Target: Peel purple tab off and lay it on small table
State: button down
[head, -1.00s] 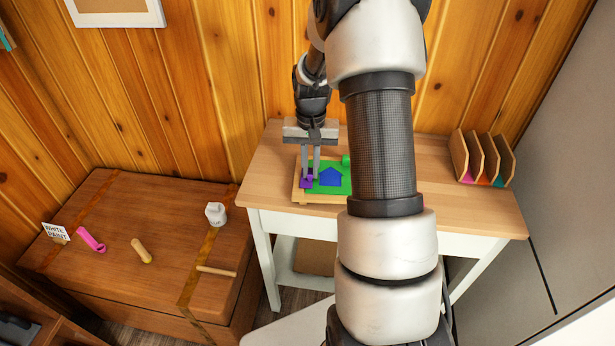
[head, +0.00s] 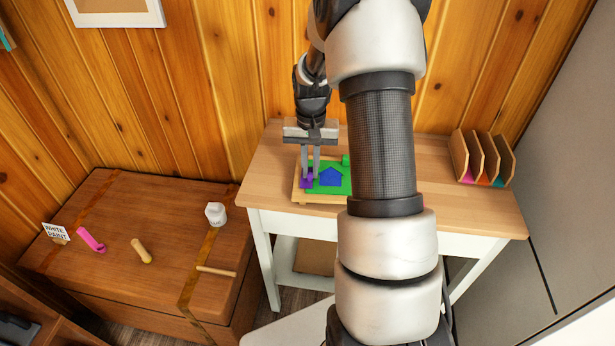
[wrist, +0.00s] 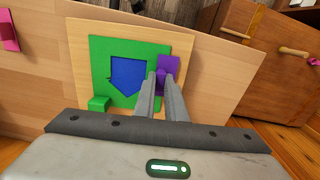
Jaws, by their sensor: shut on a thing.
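A green sheet with a blue house-shaped piece (head: 331,177) lies on a light wooden board (head: 318,199) on the table (head: 430,222). The purple tab (head: 306,183) is at the board's left edge, beside the green sheet. In the wrist view the tab (wrist: 167,68) lies right of the green sheet (wrist: 101,58). My gripper (head: 310,176) points down at the tab, its fingers close together and shut on it. The fingers (wrist: 164,78) hide part of the tab. I cannot tell whether the tab is raised off the board.
A wooden rack (head: 482,158) with coloured slots stands at the table's right. On the lower brown chest (head: 120,215) are a white bottle (head: 215,213), a pink roll (head: 91,240), a wooden peg (head: 141,251) and a "WHITE PAINT" sign (head: 56,232). The chest top is mostly clear.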

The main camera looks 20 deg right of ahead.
aim_at(310, 171)
dwell(0.4)
jog(key=shift+r+p, duration=2.3)
jog(key=shift+r, duration=1.2)
jog(key=shift+a, duration=0.1)
